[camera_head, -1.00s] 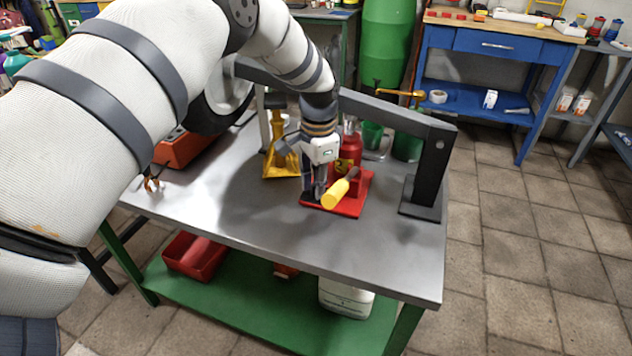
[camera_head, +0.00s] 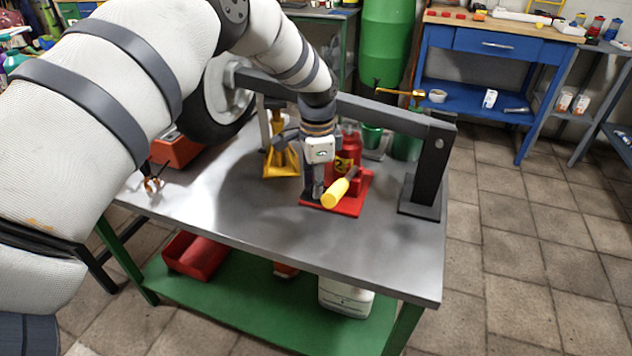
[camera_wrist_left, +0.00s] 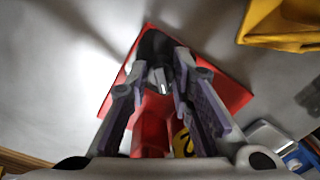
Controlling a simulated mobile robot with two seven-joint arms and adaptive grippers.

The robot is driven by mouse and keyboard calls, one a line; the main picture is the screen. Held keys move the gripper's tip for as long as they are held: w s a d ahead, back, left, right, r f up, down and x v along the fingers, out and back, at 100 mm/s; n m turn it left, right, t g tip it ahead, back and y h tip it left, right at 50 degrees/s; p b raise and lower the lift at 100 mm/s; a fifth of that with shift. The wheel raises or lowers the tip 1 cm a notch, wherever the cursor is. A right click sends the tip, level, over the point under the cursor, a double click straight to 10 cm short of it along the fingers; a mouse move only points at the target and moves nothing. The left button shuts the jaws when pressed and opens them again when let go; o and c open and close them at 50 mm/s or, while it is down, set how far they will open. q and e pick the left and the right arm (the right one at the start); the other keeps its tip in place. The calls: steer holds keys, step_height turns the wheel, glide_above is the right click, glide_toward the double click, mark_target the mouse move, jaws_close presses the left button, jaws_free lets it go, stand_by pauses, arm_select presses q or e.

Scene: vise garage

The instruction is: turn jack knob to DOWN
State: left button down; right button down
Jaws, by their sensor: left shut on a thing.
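The red jack (camera_head: 352,201) stands on the grey table, with a flat red base plate and a yellow handle grip (camera_head: 337,193) sticking out toward the front. My left gripper (camera_head: 313,194) points down at the left side of the jack. In the left wrist view its fingers (camera_wrist_left: 159,80) are closed around a small part by the red base plate (camera_wrist_left: 218,83), which I take for the jack knob (camera_wrist_left: 160,76). A dark rounded part shows just beyond the fingertips. The knob's marking and setting are hidden. My right gripper is out of view.
A yellow stand (camera_head: 280,163) is left of the jack. A dark metal frame (camera_head: 430,165) stands at right, its bar running behind the jack. A wheel (camera_head: 215,100) is behind at left. The table's front and front right are clear.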

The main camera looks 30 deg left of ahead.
arm_select(q)
steer(key=c, duration=1.4)
jaws_free()
step_height(320, 180, up, 12)
steer(key=shift+s+d, duration=0.2)
